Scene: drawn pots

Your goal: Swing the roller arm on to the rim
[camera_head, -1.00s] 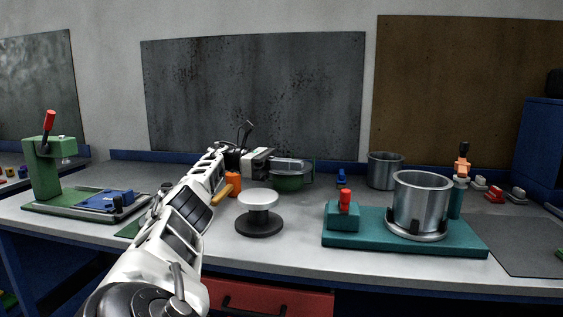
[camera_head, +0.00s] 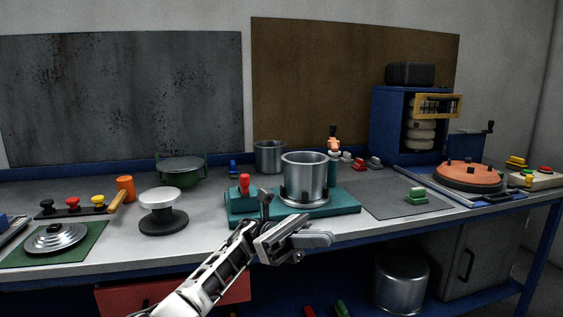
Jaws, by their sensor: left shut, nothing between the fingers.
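A steel pot (camera_head: 304,179) stands upright on a teal base (camera_head: 340,205) with a red-topped block (camera_head: 245,190) at its left end. A teal post behind the pot's right side carries the roller arm (camera_head: 333,143), copper-orange with a dark top. I cannot tell whether its roller touches the pot's rim; it looks to be beside the rim. My left gripper (camera_head: 318,239) is shut and empty, in front of the teal base and lower than the pot, apart from the roller arm. My right gripper is not in view.
A white-topped round stand (camera_head: 161,202) and a green pot (camera_head: 181,171) are to the left. Another steel pot (camera_head: 269,156) stands behind. A grey mat (camera_head: 390,194) with a green block lies to the right, mostly bare. A blue cabinet (camera_head: 395,120) stands at the back right.

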